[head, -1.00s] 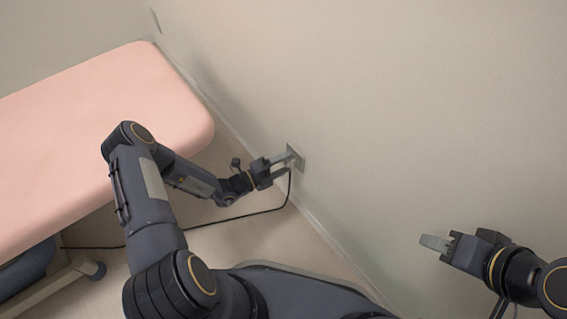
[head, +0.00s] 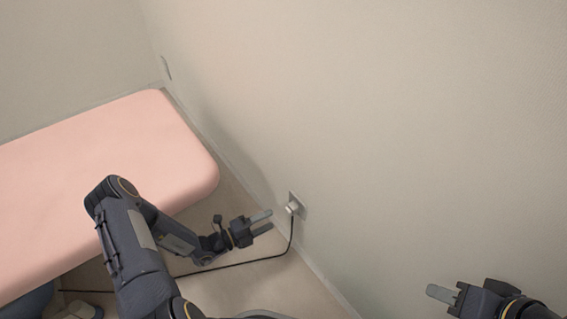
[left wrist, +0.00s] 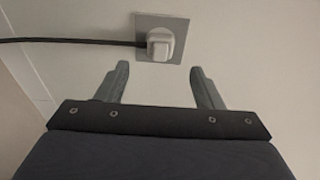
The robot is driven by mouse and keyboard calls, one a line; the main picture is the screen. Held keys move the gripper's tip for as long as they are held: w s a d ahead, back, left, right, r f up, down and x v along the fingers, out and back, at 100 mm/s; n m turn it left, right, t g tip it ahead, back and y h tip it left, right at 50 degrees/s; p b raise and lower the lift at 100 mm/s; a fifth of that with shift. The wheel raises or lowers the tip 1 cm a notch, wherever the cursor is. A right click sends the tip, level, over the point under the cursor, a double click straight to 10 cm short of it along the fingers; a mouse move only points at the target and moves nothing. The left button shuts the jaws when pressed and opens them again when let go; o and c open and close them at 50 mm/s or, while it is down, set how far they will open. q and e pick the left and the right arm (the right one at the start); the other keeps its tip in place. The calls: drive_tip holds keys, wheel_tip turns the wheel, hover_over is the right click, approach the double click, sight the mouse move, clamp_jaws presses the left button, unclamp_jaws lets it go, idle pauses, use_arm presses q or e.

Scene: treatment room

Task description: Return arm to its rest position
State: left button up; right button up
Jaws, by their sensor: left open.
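My left gripper (head: 262,222) is open and empty, a short way in front of the wall outlet (head: 299,204). A pale plug (head: 292,208) sits in the outlet, with a black cord (head: 240,263) hanging from it. In the left wrist view, the two open fingers (left wrist: 158,88) point toward the plug (left wrist: 160,42) in its square outlet plate (left wrist: 176,22), with a gap between. The cord (left wrist: 70,40) runs off to the left there. My right gripper (head: 440,294) is at the lower right of the head view, away from the outlet; its finger opening cannot be made out.
A pink treatment bed (head: 110,165) stands to the left, close behind my left arm. The beige wall (head: 400,130) runs along the right. The cord lies across the floor (head: 225,290) toward the bed's underside. Open air lies between my two grippers.

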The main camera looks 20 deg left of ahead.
use_arm(q)
drive_tip(key=s+d+r+m+g, duration=0.1)
drive_tip(key=s+r+m+g, duration=0.3)
drive_tip(key=r+m, duration=0.7)
drive_tip(key=s+d+r+m+g, duration=0.25)
drive_tip(key=r+m+g, duration=0.35)
drive_tip(key=r+m, duration=0.5)
drive_tip(key=s+a+r+m+t+y, duration=0.2)
drive_tip(key=s+r+m+y, duration=0.3)
drive_tip(key=s+m, duration=0.45)
drive_tip(key=s+a+r+m+t+y, duration=0.15)
drive_tip(key=s+r+m+y, duration=0.45)
drive_tip(key=m, duration=0.6)
wheel_tip(320, 180, up, 34)
drive_tip(key=s+h+p, duration=0.1)
drive_tip(key=h+p, duration=0.1)
drive_tip(key=p, duration=3.3)
drive_tip(key=shift+s+a+g+p, duration=0.15)
drive_tip(key=shift+a+g+p, duration=0.15)
drive_tip(key=shift+g+p, duration=0.1)
